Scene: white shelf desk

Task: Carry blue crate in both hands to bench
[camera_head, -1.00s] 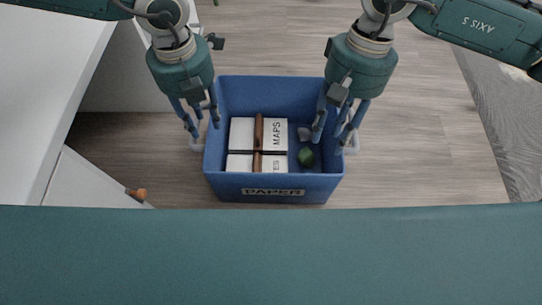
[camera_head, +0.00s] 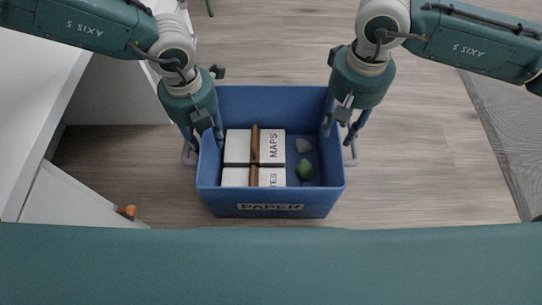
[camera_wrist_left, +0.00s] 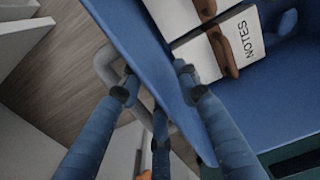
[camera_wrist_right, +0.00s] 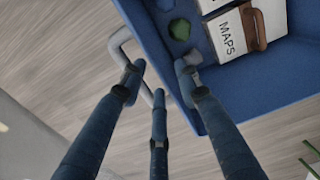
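My left gripper (camera_head: 203,140) straddles the crate's left wall, one finger inside, the others outside by the grey handle (camera_wrist_left: 106,62). My right gripper (camera_head: 340,130) straddles the right wall likewise, by its handle (camera_wrist_right: 118,42). Both show gaps between their spread fingers and look open. Exact finger contact is unclear.
A white desk (camera_head: 35,100) stands at the left, with a white door or drawer front (camera_head: 75,200) bearing an orange knob (camera_head: 127,212). Wood floor (camera_head: 430,150) is clear right of the crate.

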